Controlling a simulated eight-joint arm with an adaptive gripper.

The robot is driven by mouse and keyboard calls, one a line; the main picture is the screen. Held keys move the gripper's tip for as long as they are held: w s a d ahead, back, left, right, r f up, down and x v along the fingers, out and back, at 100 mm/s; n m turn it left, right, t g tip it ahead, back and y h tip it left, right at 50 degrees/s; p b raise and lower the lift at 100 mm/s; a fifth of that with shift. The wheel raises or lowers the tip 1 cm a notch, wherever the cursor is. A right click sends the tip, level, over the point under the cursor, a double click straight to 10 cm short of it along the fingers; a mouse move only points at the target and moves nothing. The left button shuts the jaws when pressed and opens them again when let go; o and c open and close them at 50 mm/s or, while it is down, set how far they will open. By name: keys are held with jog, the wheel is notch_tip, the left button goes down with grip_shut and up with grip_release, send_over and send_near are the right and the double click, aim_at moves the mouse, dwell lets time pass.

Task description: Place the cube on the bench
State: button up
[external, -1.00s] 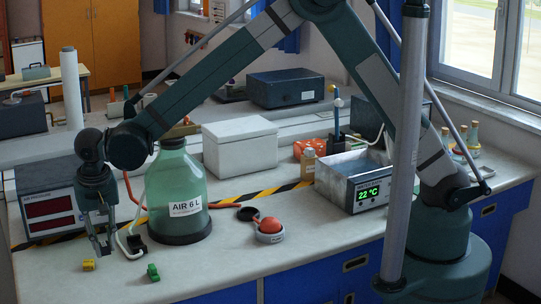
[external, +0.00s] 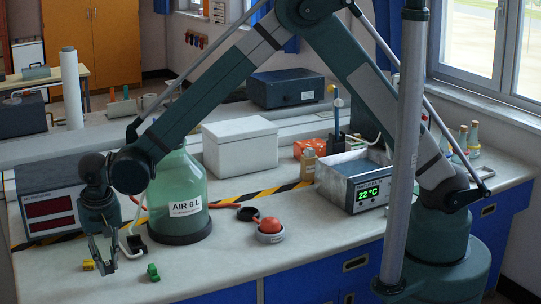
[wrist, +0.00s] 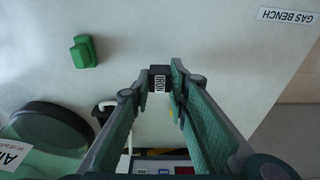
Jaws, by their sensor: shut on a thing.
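A small dark cube (wrist: 158,79) with a white IRON label sits between my fingertips in the wrist view. My gripper (wrist: 160,82) is shut on it. In the external view my gripper (external: 103,264) points down over the left front of the pale bench (external: 215,262), beside a small yellow block (external: 88,265). The cube is hard to make out there, and I cannot tell whether it touches the bench. The bench top (wrist: 200,30) also fills much of the wrist view.
A small green piece (external: 153,272) lies right of my gripper; it also shows in the wrist view (wrist: 85,51). A large green AIR bottle (external: 180,195) and a display box (external: 50,210) stand behind. The front middle of the bench is clear.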

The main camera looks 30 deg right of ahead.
aim_at(108, 264)
jog(key=shift+f, duration=1.85)
jog(key=shift+f+b, duration=0.2)
jog(key=shift+b, duration=0.15)
jog(key=o, duration=1)
jog(key=shift+r, duration=0.2)
jog(key=r, duration=0.4)
jog(key=s+r+p, duration=0.1)
jog(key=r, duration=0.7)
jog(key=shift+s, duration=0.4)
